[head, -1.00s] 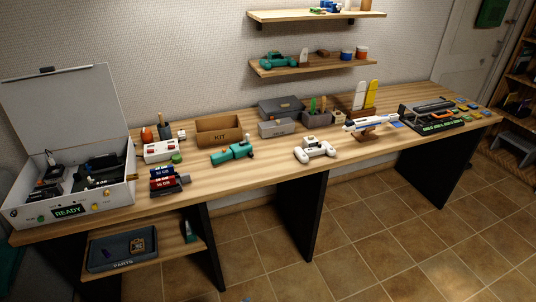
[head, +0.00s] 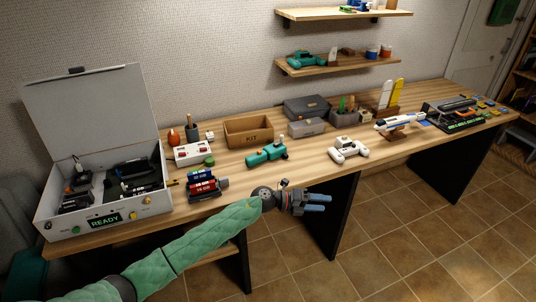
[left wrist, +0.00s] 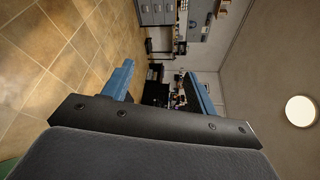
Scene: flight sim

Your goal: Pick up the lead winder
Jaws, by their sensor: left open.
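A teal tool with a stubby body and a small upright part (head: 267,154) lies on the workbench, in front of the KIT box; it may be the lead winder, but I cannot tell for certain. My left gripper (head: 322,203) reaches in from the left on a green-sleeved arm. It is beyond the bench's front edge in the picture, lower right of the teal tool and apart from it. In the left wrist view my left gripper (left wrist: 162,82) has its blue fingers spread, with nothing held between them. The teal tool is not seen there. My right gripper is not in view.
Bare wood surrounds the teal tool. Tiled floor lies in front.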

